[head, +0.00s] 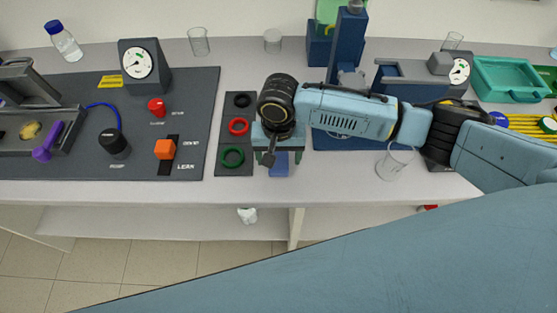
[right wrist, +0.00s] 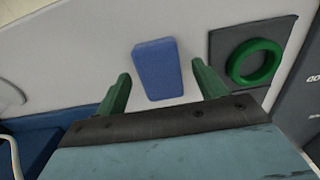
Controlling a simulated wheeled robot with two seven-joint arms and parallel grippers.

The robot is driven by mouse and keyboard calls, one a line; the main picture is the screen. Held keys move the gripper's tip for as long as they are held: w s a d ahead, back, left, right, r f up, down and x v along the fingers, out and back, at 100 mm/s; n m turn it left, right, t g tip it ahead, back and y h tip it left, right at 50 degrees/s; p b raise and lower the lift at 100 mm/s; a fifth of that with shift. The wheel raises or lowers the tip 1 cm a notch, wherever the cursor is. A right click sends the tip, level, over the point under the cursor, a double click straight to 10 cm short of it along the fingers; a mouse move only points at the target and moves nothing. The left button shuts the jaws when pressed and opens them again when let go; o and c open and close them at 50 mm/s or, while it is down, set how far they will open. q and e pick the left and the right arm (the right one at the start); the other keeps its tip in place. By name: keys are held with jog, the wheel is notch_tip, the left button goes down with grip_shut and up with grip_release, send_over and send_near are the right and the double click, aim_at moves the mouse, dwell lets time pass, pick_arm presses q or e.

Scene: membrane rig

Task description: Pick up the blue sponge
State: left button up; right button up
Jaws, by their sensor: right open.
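The blue sponge (right wrist: 158,70) is a small blue block lying on the light bench top. In the right wrist view it lies between and just beyond the two green fingers of my right gripper (right wrist: 162,90), which is open and empty. In the head view the sponge (head: 279,163) shows partly below the right gripper (head: 271,155), near the bench's front edge; the gripper covers the rest of it. The right wrist view shows gaps between the fingers and the sponge. My left gripper is in neither view.
A dark mat with black, red and green rings (head: 232,157) lies just left of the sponge. A clear glass (head: 393,161) stands to the right, below my right arm. A dark control panel (head: 195,120) with an orange block (head: 165,149) lies further left. The bench's front edge is close.

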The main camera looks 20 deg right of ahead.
aim_at(279, 159)
jog(key=shift+f, duration=0.35)
jog(key=shift+c, duration=0.4)
jog(key=c, duration=1)
notch_tip(279, 159, up, 10)
jog(key=shift+r+p, duration=0.1)
jog(key=shift+p, duration=0.4)
